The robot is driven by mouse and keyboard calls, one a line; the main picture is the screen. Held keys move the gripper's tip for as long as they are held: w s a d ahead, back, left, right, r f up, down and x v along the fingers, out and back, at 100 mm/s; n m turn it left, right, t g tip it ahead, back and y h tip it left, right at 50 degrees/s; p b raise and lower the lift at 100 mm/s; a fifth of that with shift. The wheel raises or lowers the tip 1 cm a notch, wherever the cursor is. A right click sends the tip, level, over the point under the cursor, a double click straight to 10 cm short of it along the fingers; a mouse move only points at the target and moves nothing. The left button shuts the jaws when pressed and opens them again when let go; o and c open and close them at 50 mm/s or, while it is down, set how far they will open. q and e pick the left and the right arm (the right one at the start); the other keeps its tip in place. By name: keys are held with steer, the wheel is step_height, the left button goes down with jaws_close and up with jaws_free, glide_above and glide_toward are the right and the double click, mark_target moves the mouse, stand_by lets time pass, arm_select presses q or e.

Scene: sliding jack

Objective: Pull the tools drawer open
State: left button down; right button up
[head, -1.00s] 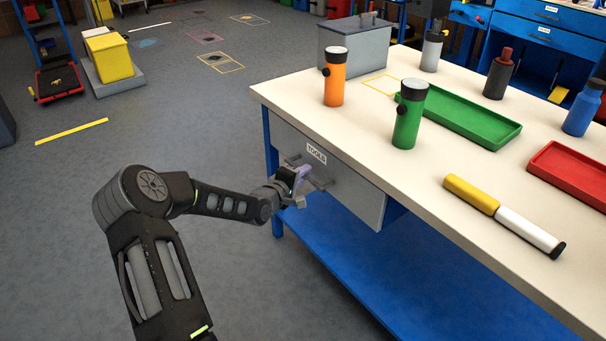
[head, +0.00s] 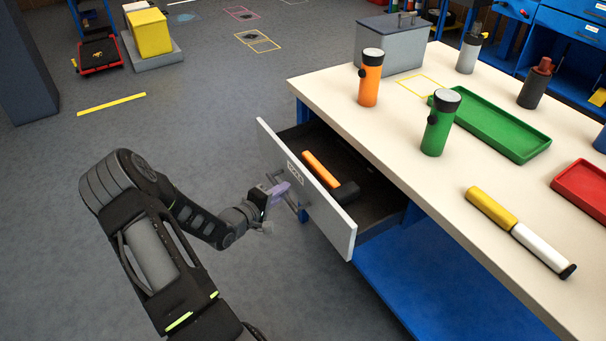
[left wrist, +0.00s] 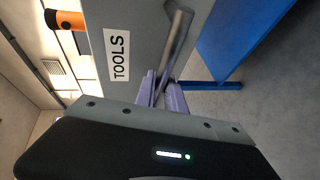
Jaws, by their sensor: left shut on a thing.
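The tools drawer (head: 325,215) is a grey drawer under the workbench top, and it stands well open. An orange and black tool (head: 328,173) lies inside it. My left gripper (head: 283,192) is at the drawer's front, shut on the bar handle (head: 298,207). In the left wrist view, the purple fingers (left wrist: 163,92) close around the metal handle (left wrist: 178,42), beside the TOOLS label (left wrist: 117,55). My right gripper is in neither view.
On the bench top (head: 400,135) stand an orange flashlight (head: 370,80), a green flashlight (head: 438,125), a green tray (head: 490,125) and a grey box (head: 392,45). A yellow and white cylinder (head: 520,232) lies near the front edge.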

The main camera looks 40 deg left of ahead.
arm_select(q)
steer(key=s+a+p, duration=0.1)
steer(key=s, duration=0.4)
steer(key=shift+s+a, duration=0.35)
steer(key=shift+s, duration=0.05)
steer(key=c, duration=1.4)
jaws_free()
steer(key=p+v, duration=0.1)
steer(key=v, duration=0.6)
steer(key=shift+s, duration=0.35)
steer(key=shift+d+r, duration=0.1)
